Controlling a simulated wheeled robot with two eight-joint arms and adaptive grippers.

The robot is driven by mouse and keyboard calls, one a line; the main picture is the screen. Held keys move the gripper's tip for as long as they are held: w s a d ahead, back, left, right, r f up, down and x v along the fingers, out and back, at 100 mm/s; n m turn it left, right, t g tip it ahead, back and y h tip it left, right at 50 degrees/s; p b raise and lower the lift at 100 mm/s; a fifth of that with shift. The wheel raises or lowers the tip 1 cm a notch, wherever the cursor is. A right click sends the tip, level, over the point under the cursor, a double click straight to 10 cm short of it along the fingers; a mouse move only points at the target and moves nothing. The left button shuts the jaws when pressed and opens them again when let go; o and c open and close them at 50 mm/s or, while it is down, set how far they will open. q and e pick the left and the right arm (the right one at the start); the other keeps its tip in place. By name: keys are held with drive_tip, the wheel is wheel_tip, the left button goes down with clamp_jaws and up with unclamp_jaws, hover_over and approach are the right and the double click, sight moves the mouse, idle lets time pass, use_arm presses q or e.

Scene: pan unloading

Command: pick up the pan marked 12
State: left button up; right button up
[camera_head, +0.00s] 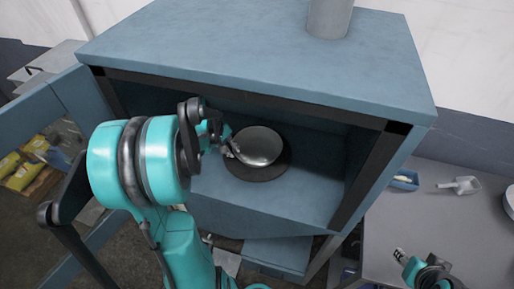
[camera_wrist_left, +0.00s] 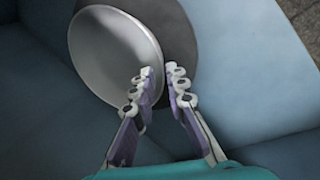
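A round grey metal pan (camera_head: 259,145) is inside the open blue cabinet, over a dark round plate (camera_head: 263,176). The pan looks tilted and set off from the plate. My left gripper (camera_head: 231,150) is at the pan's left rim. In the left wrist view, the fingers of the gripper (camera_wrist_left: 161,72) are close together, one on each side of the rim of the pan (camera_wrist_left: 112,50); the dark plate (camera_wrist_left: 184,45) shows behind. The exact contact is hard to see. No number is readable on the pan. My right gripper (camera_head: 399,255) is at lower right, away from the pan.
The blue cabinet (camera_head: 250,50) has a roof and side walls close around the pan; its open door (camera_head: 45,110) is at left. A grey table (camera_head: 440,220) at right holds a blue tray (camera_head: 404,181) and a white scoop (camera_head: 460,186).

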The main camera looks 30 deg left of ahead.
use_arm(q)
drive_tip(key=b+x, duration=0.2)
drive_tip(key=x, duration=0.5)
drive_tip(key=shift+a+f, duration=0.15)
drive_tip(key=shift+f, duration=0.1)
clamp_jaws()
drive_tip(key=shift+r, duration=0.2)
